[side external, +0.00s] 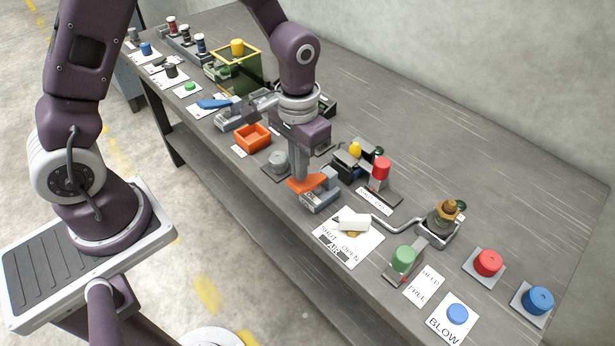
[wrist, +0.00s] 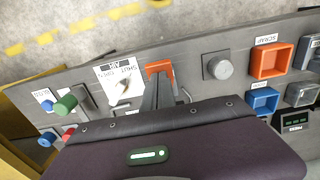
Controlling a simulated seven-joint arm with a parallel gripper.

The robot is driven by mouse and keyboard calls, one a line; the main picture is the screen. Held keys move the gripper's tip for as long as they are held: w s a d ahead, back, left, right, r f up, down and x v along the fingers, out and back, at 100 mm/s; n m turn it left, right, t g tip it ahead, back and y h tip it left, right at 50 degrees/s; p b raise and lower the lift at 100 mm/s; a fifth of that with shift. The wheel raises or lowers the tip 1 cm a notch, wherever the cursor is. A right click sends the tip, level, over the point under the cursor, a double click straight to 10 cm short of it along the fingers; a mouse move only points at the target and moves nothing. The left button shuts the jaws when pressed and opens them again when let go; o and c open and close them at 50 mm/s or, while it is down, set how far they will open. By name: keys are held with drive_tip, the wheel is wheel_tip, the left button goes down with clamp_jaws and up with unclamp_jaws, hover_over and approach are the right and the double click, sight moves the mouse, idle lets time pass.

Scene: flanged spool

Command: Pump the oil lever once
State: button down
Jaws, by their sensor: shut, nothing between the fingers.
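An orange lever plate (side external: 303,186) sits on a small grey base (side external: 320,201) near the front edge of the bench. No oil label is readable on it. My gripper (side external: 299,177) points straight down over this plate, fingers together and empty. I cannot tell whether the fingertips touch the plate or hang just above it. In the wrist view the orange plate (wrist: 158,67) shows just beyond the tips of my gripper (wrist: 159,80), and the fingers hide part of it.
A white-handled air valve (side external: 353,221) on a SHUT/OPEN card stands to the right. A grey knob (side external: 279,162) and an orange bin (side external: 252,137) stand to the left. A red button (side external: 381,168) is behind. The back right of the bench is clear.

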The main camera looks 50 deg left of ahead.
sight(300, 186)
idle(0.4)
drive_tip(key=shift+f, duration=2.85)
wheel_tip(300, 186, up, 8)
drive_tip(key=shift+r, duration=0.1)
drive_tip(key=shift+r, duration=0.1)
drive_tip(key=s+a+r+t, duration=0.2)
drive_tip(key=s+r, duration=0.2)
drive_tip(key=r, duration=0.7)
drive_tip(key=s+a+r+t, duration=0.2)
drive_tip(key=s+r, duration=0.5)
drive_tip(key=s, duration=0.6)
drive_tip(key=shift+s+t, duration=0.15)
drive_tip(key=shift+t, duration=0.65)
